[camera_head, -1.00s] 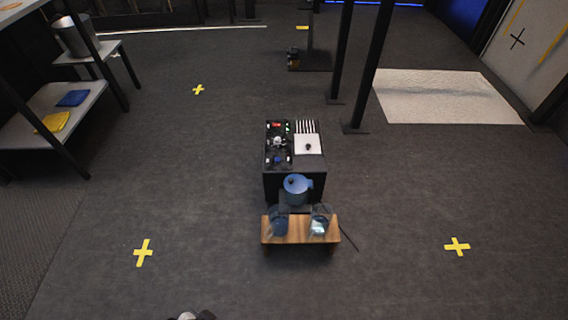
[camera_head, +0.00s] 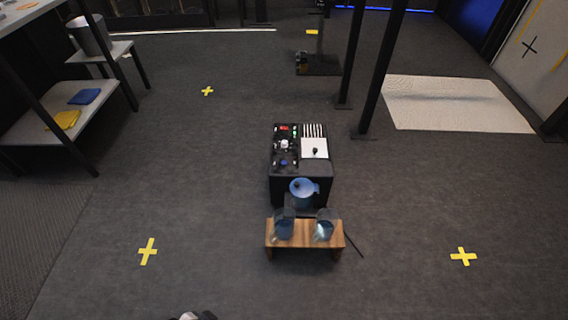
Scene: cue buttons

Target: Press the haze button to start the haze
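A black console (camera_head: 302,168) stands in the middle of the floor. The left part of its top holds a dark panel (camera_head: 285,147) with several small red, green, white and blue controls. They are too small to tell which one is the haze button. The right part of the top has a striped patch and a white plate (camera_head: 313,148) with a small dark knob. A small light and dark piece shows at the bottom edge, left of centre, and I cannot tell what it is. No gripper can be made out.
A blue pot (camera_head: 303,192) stands in front of the console. A wooden bench (camera_head: 305,236) nearer me carries two clear containers. Shelves (camera_head: 62,112) stand at the left. Dark posts (camera_head: 378,70) rise behind the console. The floor on both sides of the console is clear, with yellow crosses.

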